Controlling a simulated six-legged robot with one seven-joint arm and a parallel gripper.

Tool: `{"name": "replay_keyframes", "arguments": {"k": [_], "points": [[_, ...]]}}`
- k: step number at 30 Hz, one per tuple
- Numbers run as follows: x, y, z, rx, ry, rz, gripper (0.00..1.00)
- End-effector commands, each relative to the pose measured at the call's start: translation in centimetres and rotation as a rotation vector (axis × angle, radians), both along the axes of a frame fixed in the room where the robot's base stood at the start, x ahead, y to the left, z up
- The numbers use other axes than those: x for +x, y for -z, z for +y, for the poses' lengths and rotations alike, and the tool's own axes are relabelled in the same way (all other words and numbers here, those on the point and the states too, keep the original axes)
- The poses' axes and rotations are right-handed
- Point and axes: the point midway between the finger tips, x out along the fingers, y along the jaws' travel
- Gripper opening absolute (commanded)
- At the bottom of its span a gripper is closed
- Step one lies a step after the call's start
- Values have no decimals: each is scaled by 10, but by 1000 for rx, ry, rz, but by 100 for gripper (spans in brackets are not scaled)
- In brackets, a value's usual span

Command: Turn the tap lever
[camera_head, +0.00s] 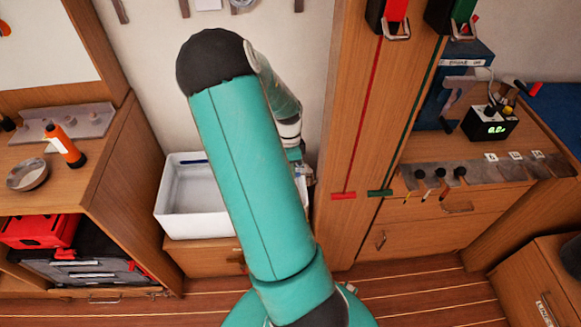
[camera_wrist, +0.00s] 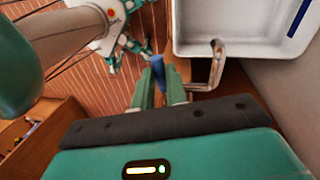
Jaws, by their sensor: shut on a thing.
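The blue tap lever (camera_wrist: 157,69) shows between the fingertips of my gripper (camera_wrist: 160,80) in the wrist view. My gripper is shut on it, with one green finger on each side. The bent metal tap spout (camera_wrist: 216,66) stands just right of the fingers, beside the white basin (camera_wrist: 182,49). In the head view the basin (camera_head: 198,236) stands against the back wall, and my teal arm hides its right part. The lever is hidden there, and the gripper is mostly behind the arm.
A wooden cabinet with a bowl (camera_head: 27,174) and an orange bottle (camera_head: 64,146) stands left of the basin. A wooden post with a red line (camera_head: 363,115) and a green line (camera_head: 411,112) rises to the right. Striped floor (camera_head: 419,281) lies below.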

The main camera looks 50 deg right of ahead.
Motion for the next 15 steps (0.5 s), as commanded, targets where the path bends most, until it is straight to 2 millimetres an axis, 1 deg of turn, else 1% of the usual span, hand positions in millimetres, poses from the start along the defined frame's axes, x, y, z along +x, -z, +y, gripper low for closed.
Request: {"name": "replay_keyframes", "arguments": {"k": [4,13,14,15], "points": [[-4,-1,4,-1,-107,-1,0],[-5,-1,4,-1,-121,-1,0],[-5,-1,4,-1,-121,-1,20],[-5,-1,4,-1,-120,0,28]]}}
